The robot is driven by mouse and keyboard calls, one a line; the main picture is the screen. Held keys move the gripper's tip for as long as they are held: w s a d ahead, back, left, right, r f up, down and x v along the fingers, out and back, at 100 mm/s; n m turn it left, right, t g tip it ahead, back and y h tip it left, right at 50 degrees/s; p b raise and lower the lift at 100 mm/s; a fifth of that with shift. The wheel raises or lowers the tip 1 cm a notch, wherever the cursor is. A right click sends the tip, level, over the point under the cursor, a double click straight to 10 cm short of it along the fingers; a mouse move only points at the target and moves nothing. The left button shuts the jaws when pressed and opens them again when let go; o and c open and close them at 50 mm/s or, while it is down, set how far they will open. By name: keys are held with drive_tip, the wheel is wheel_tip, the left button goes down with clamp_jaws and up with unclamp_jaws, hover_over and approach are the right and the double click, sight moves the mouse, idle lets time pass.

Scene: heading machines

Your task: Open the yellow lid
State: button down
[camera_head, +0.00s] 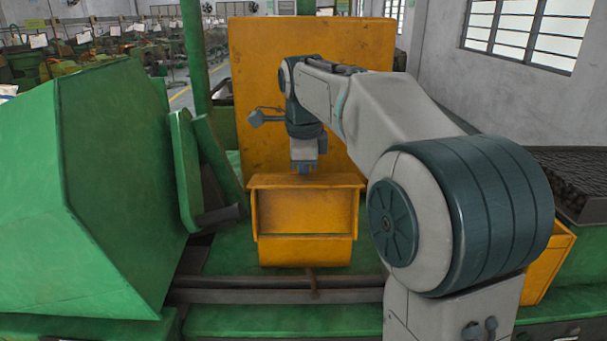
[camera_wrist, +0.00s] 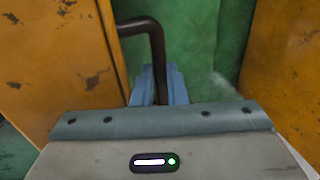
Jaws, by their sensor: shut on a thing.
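A large yellow panel, which looks like the lid (camera_head: 255,105), stands upright behind my arm in the head view. My gripper (camera_head: 304,172) points down in front of it, just above the back edge of a yellow bin. In the wrist view a dark bent handle (camera_wrist: 157,45) comes out from the scuffed yellow surface (camera_wrist: 55,65) at left and runs down between my blue-grey fingers. My gripper (camera_wrist: 160,85) is shut on this handle. The handle is hidden in the head view. I cannot tell how far the lid is open.
The open-topped yellow bin (camera_head: 305,212) sits below my gripper. A big green housing (camera_head: 105,180) fills the left, with a green post (camera_head: 194,60) behind it. A dark rail (camera_head: 240,296) crosses in front. A dark tray (camera_head: 575,175) stands at right.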

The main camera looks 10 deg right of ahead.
drive_tip(key=shift+w+d, duration=0.1)
drive_tip(key=shift+w, duration=0.15)
drive_tip(key=c, duration=1.9)
unclamp_jaws()
drive_tip(key=o, duration=0.4)
drive_tip(key=shift+w+f, duration=0.15)
drive_tip(key=shift+w, duration=0.15)
drive_tip(key=shift+o, duration=0.2)
drive_tip(key=shift+f, duration=0.3)
